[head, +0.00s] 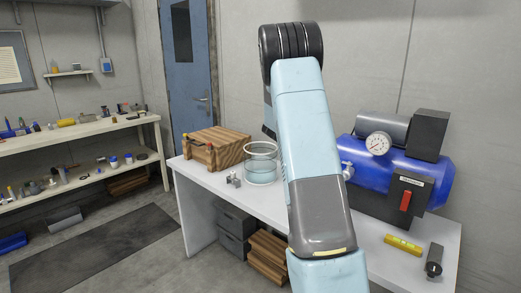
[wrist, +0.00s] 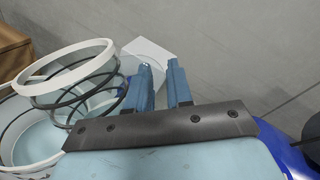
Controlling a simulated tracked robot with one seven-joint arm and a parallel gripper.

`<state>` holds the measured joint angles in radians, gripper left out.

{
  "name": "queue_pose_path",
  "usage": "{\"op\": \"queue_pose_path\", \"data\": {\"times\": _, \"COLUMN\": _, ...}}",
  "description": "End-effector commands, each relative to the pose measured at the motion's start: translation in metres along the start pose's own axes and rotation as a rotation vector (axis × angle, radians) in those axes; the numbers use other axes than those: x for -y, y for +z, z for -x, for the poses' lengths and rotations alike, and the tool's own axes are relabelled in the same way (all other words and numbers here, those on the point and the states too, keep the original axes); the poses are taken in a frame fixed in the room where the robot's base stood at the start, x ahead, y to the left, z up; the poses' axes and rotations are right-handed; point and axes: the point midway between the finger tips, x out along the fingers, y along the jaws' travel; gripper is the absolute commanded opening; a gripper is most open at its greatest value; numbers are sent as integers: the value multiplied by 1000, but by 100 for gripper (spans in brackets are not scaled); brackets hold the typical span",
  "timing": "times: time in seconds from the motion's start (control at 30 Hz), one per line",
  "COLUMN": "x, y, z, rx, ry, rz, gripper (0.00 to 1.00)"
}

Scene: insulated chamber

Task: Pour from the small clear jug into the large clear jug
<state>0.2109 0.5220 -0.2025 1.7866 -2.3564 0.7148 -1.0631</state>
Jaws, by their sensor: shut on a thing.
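The large clear jug (head: 261,165) stands on the white table, just left of my arm, with pale bluish liquid low in it. In the wrist view a large clear jug wall (wrist: 32,148) shows at the lower left. A clear jug with a white rim and dark rings, which I take as the small clear jug (wrist: 92,78), is beside my fingers, its rim overlapping the large jug in that view. My gripper (wrist: 160,72) is shut on it; the exact grip is partly hidden by the gripper body. The head view hides my gripper and the small jug behind my arm.
A wooden crate (head: 215,148) and a small grey metal part (head: 234,181) stand left of the large jug. A blue compressor (head: 400,172) with a gauge stands at the right. A yellow level (head: 403,245) and a dark cylindrical tool (head: 434,262) lie near the front right.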

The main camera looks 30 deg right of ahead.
Motion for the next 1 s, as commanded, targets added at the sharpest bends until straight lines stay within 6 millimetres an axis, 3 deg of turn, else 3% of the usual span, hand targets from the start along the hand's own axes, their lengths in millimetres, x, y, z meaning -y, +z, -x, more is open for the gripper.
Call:
{"op": "queue_pose_path", "data": {"times": 0.6, "x": 48, "y": 1, "z": 9, "rx": 74, "ry": -3, "rz": -363, "gripper": 0}}
{"op": "queue_pose_path", "data": {"times": 1.0, "x": 63, "y": 1, "z": 12, "rx": 111, "ry": -2, "rz": -552, "gripper": 0}}
